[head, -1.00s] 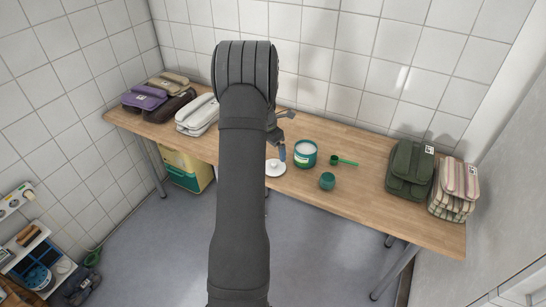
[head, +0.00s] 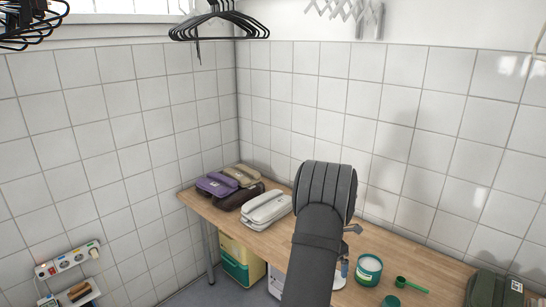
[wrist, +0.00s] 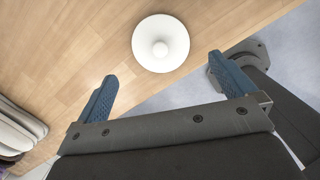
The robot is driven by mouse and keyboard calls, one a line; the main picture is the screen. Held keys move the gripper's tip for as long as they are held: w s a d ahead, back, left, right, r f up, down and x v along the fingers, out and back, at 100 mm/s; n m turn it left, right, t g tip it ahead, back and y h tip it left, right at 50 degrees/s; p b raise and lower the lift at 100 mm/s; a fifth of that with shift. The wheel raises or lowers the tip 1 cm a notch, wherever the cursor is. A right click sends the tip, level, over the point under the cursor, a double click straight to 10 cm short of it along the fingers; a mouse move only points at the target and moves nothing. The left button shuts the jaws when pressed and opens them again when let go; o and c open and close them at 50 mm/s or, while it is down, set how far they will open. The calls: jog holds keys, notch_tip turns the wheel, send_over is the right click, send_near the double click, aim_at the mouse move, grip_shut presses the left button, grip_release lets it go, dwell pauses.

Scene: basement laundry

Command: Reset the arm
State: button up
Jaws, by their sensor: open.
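My gripper (wrist: 162,75) is open and empty in the wrist view, its two blue fingers spread wide. A white round lid with a knob (wrist: 160,43) lies on the wooden table (wrist: 75,50) near its edge, beyond and between the fingertips in that view. In the head view my arm reaches over the table (head: 290,240), and its links hide most of the gripper and the lid. A teal tub with a white top surface (head: 369,268) stands to the right of my arm, with a green scoop (head: 410,285) beside it.
A folded white bundle (head: 267,207), a purple one (head: 218,185), a beige one (head: 242,175) and a dark brown one lie at the table's left end. A dark green bundle (head: 487,290) is at the lower right. Black hangers (head: 220,25) hang above; tiled walls stand behind.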

jog(key=f, duration=0.5)
jog(key=d+f, duration=0.1)
jog(key=f, duration=0.2)
jog(key=shift+w, duration=0.25)
notch_tip(320, 180, up, 3)
jog(key=shift+r, duration=0.55)
jog(key=shift+f, duration=0.1)
